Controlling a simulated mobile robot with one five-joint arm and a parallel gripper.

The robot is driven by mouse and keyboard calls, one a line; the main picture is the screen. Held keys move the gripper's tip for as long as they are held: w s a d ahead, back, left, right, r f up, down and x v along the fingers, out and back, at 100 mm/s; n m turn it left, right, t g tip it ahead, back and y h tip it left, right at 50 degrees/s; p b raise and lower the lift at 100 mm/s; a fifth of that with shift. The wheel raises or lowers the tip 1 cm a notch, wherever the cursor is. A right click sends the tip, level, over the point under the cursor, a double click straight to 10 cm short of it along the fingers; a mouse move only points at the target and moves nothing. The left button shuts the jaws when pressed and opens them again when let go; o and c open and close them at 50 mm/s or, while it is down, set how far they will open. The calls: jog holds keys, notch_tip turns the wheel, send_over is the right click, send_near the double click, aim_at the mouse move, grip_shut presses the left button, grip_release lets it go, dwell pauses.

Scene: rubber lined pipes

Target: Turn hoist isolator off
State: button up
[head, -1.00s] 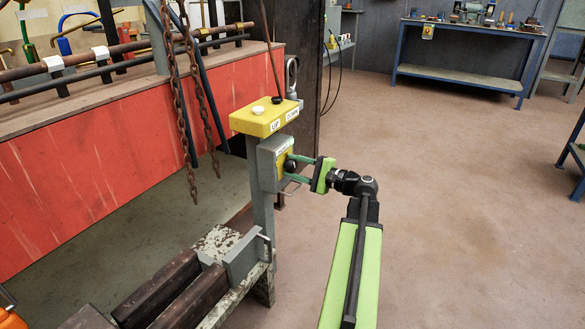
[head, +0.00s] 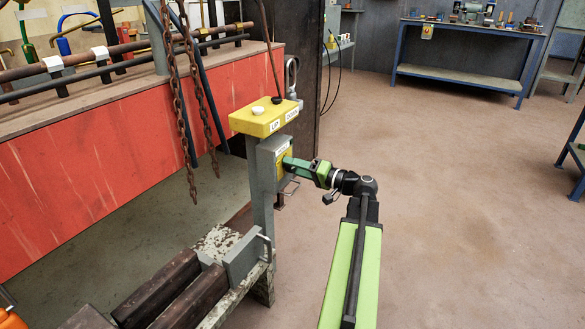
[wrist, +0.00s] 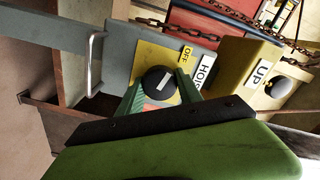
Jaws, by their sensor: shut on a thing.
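The hoist isolator is a grey box (head: 266,160) on a grey post, with a yellow plate (wrist: 150,54) on its front. The plate carries an "OFF" label (wrist: 186,54) beside a partly hidden "HO..." label (wrist: 205,73). A round black knob (wrist: 158,83) with a white pointer mark sits on the plate. The mark slants up toward the side of the "OFF" label in the wrist view. My gripper (head: 288,162) is shut on the knob, with one green finger on each side of it. In the head view the fingers hide the knob.
A yellow box (head: 265,118) with "UP" and "DOWN" buttons sits just above the isolator. Rusty chains (head: 187,110) hang to its left. A wire handle (wrist: 94,64) sticks out beside the isolator. The floor at right is clear.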

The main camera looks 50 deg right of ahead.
jog(key=shift+d+n, duration=0.1)
jog(key=shift+n, duration=1.4)
jog(key=o, duration=1.4)
jog(key=shift+c, duration=0.2)
jog(key=v, duration=1.7)
jog(key=shift+s, duration=0.3)
